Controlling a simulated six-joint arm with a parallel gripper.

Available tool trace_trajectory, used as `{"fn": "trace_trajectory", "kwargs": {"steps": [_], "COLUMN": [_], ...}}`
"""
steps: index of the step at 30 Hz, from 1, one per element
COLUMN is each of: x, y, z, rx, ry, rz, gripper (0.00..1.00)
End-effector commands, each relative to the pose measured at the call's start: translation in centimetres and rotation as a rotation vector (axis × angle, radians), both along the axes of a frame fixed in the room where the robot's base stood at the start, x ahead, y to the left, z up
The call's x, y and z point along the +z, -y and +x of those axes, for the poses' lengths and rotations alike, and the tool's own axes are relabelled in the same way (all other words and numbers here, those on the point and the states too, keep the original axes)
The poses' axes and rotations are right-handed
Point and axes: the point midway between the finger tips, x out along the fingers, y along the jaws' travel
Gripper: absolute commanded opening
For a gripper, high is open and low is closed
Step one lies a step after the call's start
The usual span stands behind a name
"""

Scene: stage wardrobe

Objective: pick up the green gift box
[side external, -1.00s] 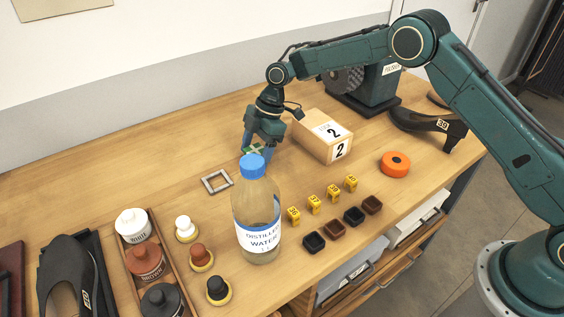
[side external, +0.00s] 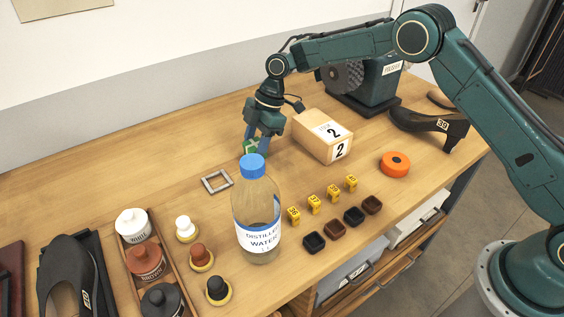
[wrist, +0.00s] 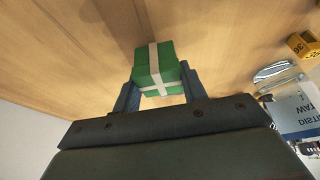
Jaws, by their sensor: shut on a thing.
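The green gift box (wrist: 155,68) has a pale ribbon cross and sits between the two fingers in the wrist view. In the side view the green gift box (side external: 250,146) shows only in part, behind the bottle's blue cap and between the fingers. My gripper (side external: 259,147) points down and is shut on the box; its fingers (wrist: 158,92) also show on both sides of the box in the wrist view. The box appears held just above the wooden table, though the bottle cap hides part of the area below it.
A distilled water bottle (side external: 258,215) stands close in front of my gripper. A grey square frame (side external: 217,181) lies to the left. A cardboard box (side external: 322,137) marked 2 stands to the right. Several yellow numbered blocks (side external: 314,204) and dark cups (side external: 335,229) lie at the front right.

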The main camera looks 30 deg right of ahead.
Motion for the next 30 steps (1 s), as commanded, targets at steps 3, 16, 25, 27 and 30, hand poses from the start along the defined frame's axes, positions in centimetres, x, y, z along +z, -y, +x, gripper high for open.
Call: {"fn": "trace_trajectory", "kwargs": {"steps": [3,16,25,27,30], "x": [1.8,7.4,8.1,8.1,8.0], "y": [0.0,0.0,0.0,0.0,0.0], "z": [0.1,0.1,0.0,0.0,0.0], "rx": [0.000,0.001,0.000,0.000,0.000], "ry": [0.004,0.001,-0.001,-0.001,-0.001], "rz": [0.001,0.002,0.001,0.001,0.001], "gripper": [0.20,0.20,0.20,0.20,0.20]}}
